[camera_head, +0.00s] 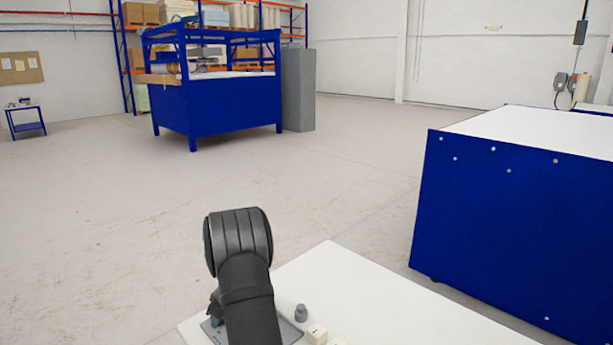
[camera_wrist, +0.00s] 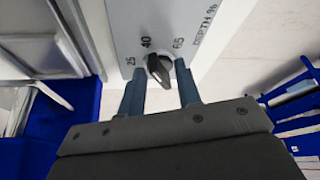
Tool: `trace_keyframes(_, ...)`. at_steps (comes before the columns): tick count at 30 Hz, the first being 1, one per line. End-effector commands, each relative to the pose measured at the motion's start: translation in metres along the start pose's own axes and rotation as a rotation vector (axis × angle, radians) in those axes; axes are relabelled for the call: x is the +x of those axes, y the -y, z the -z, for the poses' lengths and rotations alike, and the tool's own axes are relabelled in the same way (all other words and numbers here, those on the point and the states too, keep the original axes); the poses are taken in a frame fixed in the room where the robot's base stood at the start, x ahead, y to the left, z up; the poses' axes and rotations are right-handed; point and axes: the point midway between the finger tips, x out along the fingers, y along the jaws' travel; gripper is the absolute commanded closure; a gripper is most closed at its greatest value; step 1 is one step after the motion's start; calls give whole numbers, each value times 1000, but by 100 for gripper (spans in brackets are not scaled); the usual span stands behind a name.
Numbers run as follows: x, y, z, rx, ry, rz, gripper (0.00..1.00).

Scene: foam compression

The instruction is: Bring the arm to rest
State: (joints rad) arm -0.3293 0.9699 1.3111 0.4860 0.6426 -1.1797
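My gripper (camera_wrist: 160,70) shows in the wrist view with its two blue-grey fingers spread apart. A dark rotary knob (camera_wrist: 160,68) on a light grey panel (camera_wrist: 120,28) appears between the fingertips, with gaps on both sides. I cannot tell how far the knob is from the tips. The panel is marked 25, 40, 65 and "DEPTH %". I cannot tell for sure which mark the knob points to. In the head view my dark arm rises at the bottom centre; my gripper is not visible there.
A white tabletop (camera_head: 380,305) carries a small grey piece (camera_head: 301,313) and cream blocks (camera_head: 317,334) beside my arm. A large blue cabinet (camera_head: 500,225) stands on the right. A blue bench (camera_head: 225,103) and grey column (camera_head: 299,90) stand farther back. The floor between is clear.

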Motion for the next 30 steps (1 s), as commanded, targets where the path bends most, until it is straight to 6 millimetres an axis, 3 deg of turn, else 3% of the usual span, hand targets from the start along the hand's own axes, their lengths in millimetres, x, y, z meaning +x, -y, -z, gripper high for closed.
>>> trace_keyframes(30, 0, 7, 2, 492, 0, -205, 69)
